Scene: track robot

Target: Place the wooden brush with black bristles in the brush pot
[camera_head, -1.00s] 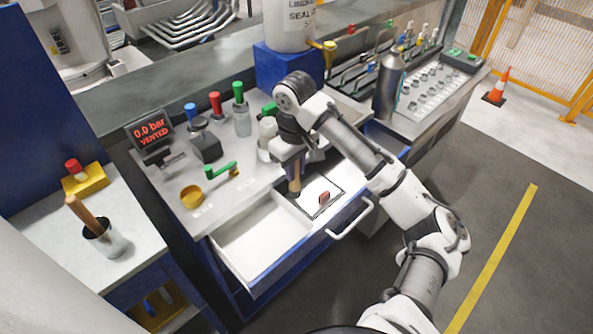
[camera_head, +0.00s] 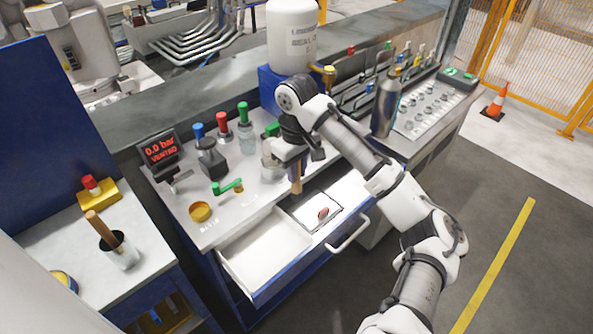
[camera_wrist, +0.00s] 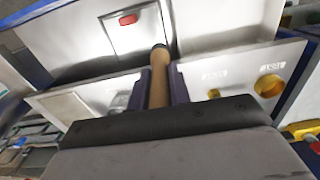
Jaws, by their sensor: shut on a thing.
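My gripper (camera_head: 292,160) is shut on the wooden brush (camera_head: 297,178), which hangs roughly upright above the open drawer. In the wrist view the brush's wooden handle (camera_wrist: 159,78) lies between the two fingers (camera_wrist: 160,88), with a dark end pointing away from me. Its bristles are hard to make out in the head view. A grey pot (camera_head: 121,252) with a dark inside stands on the side bench at the left, apart from my gripper. A wooden handle (camera_head: 101,228) leans out of this pot.
A yellow block with a red knob (camera_head: 95,193) sits behind the pot.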

